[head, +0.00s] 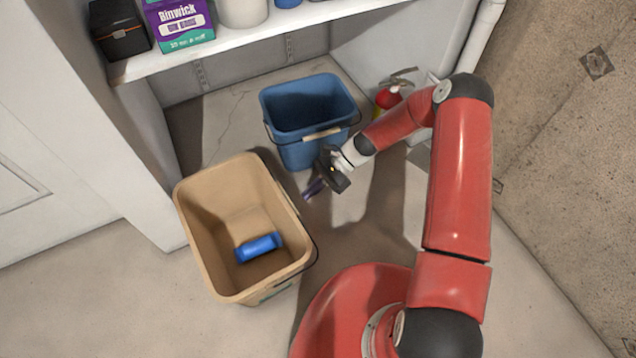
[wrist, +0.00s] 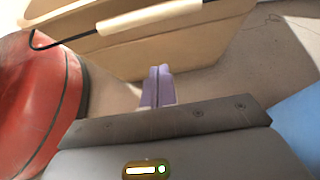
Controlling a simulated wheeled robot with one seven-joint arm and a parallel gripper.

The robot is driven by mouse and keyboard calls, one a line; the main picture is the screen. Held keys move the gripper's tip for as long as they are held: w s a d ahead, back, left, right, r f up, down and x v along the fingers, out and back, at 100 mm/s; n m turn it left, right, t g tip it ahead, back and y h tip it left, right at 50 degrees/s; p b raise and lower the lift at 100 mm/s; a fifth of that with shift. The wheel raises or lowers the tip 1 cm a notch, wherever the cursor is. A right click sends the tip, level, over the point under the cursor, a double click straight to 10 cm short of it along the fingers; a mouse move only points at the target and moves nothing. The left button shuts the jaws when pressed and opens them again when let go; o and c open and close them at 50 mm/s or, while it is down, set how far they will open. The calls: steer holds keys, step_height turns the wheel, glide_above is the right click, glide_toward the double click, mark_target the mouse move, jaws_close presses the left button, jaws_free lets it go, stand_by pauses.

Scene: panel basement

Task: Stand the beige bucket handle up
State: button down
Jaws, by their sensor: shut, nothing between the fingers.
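The beige bucket (head: 190,235) stands upright on the floor at the centre left of the head view. Its handle hangs down along the bucket's right side, with a dark wire (head: 313,252) and a pale grip. In the wrist view the grip (wrist: 148,18) and wire lie across the bucket's upper wall (wrist: 200,50). My gripper (head: 313,190) is shut and empty, its purple fingers just right of the beige bucket's upper right side. The closed fingertips (wrist: 158,75) also show in the wrist view, below the grip and apart from it.
A blue bucket (head: 285,100) with its handle lowered stands behind my gripper. A blue object (head: 258,247) lies inside the beige bucket. A white shelf (head: 260,33) with boxes is above. A red extinguisher (head: 386,99) stands by the wall. The front floor is clear.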

steer(key=shift+s+a+r, duration=0.25)
steer(key=shift+s+a, duration=0.2)
steer(key=shift+a, duration=0.2)
steer(key=shift+s+a+r, duration=0.3)
steer(key=shift+s+a, duration=0.2)
steer(key=shift+a, duration=0.15)
steer(key=shift+s+a+r, duration=0.25)
steer(key=shift+s+a, duration=0.2)
steer(key=shift+a, duration=0.2)
